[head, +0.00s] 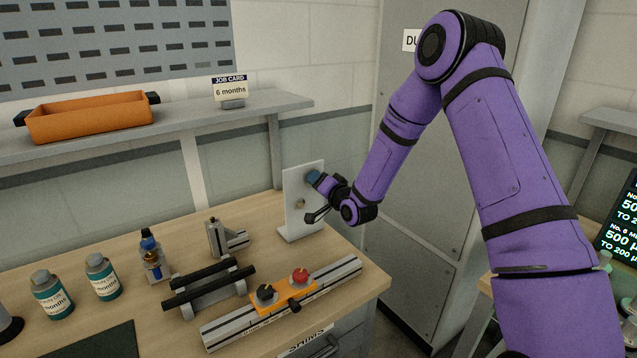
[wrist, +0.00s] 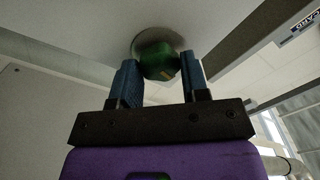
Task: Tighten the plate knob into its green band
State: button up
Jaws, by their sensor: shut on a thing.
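The white plate (head: 291,212) stands upright on a foot at the back right of the bench. My gripper (head: 313,177) reaches its upper right part from the right, with its blue fingers at the plate's face. In the wrist view, my gripper (wrist: 159,72) is shut on a dark green knob (wrist: 156,58), one blue finger on each side. The knob sits against a round grey disc on the plate's pale face. A small yellowish mark shows low on the knob. My fingers hide the knob in the head view. I cannot make out a separate green band.
A small brownish round part (head: 300,204) shows lower on the plate. A rail (head: 335,277) with a red knob (head: 300,275) and black knob lies in front. A grey block (head: 221,238) and bottles (head: 103,276) stand left. A cabinet (head: 433,180) is behind my arm.

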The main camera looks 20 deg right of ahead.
dwell(0.5)
jog(key=o, duration=0.9)
jog(key=v, duration=1)
jog(key=shift+s+d, duration=0.15)
jog(key=shift+s, duration=0.25)
